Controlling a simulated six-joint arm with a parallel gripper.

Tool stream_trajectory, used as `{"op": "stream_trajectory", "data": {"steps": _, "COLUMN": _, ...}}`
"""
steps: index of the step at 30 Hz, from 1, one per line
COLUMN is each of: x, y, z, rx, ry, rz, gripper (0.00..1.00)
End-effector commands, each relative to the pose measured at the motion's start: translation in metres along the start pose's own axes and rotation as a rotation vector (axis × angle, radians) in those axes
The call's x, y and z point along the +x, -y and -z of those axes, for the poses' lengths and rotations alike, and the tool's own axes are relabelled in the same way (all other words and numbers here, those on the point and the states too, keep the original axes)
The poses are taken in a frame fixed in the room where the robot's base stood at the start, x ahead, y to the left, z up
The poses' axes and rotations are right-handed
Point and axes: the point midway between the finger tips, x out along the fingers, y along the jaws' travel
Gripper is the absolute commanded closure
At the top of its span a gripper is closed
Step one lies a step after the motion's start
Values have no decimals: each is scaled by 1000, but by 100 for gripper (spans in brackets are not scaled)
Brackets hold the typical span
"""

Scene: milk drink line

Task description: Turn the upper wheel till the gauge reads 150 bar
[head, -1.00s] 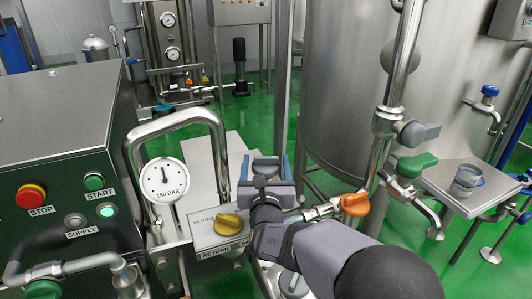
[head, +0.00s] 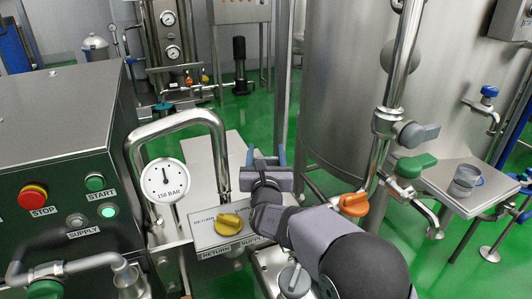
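The white round gauge (head: 165,181) marked "150 BAR" stands at the left of centre in the head view, in front of a bent steel pipe. Its dark needle points roughly upward; the scale is too small to read. My gripper (head: 266,157) is right of the gauge, with its two blue-grey fingers apart and pointing away from the camera. Nothing shows held between them. I cannot make out the upper wheel; it may be hidden by my gripper or arm.
A yellow knob (head: 229,224) sits on the "RETURN" panel, close left of my arm. An orange valve handle (head: 353,204) and a green handle (head: 416,165) are to the right. A control box (head: 60,150) with a red STOP button (head: 33,196) fills the left side.

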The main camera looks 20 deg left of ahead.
Motion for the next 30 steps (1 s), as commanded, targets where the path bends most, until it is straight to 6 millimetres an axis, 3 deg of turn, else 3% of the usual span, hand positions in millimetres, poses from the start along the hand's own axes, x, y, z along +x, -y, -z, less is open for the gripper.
{"op": "stream_trajectory", "data": {"steps": 1, "x": 0, "y": 0, "z": 0, "rx": 0, "ry": 0, "rz": 0, "gripper": 57}}
{"op": "stream_trajectory", "data": {"steps": 3, "x": 0, "y": 0, "z": 0, "rx": 0, "ry": 0, "rz": 0, "gripper": 70}}
{"op": "stream_trajectory", "data": {"steps": 11, "x": 0, "y": 0, "z": -2, "rx": 2, "ry": 5, "rz": 29, "gripper": 69}}
{"op": "stream_trajectory", "data": {"steps": 30, "x": -2, "y": 14, "z": -4, "rx": 3, "ry": 5, "rz": 383, "gripper": 69}}
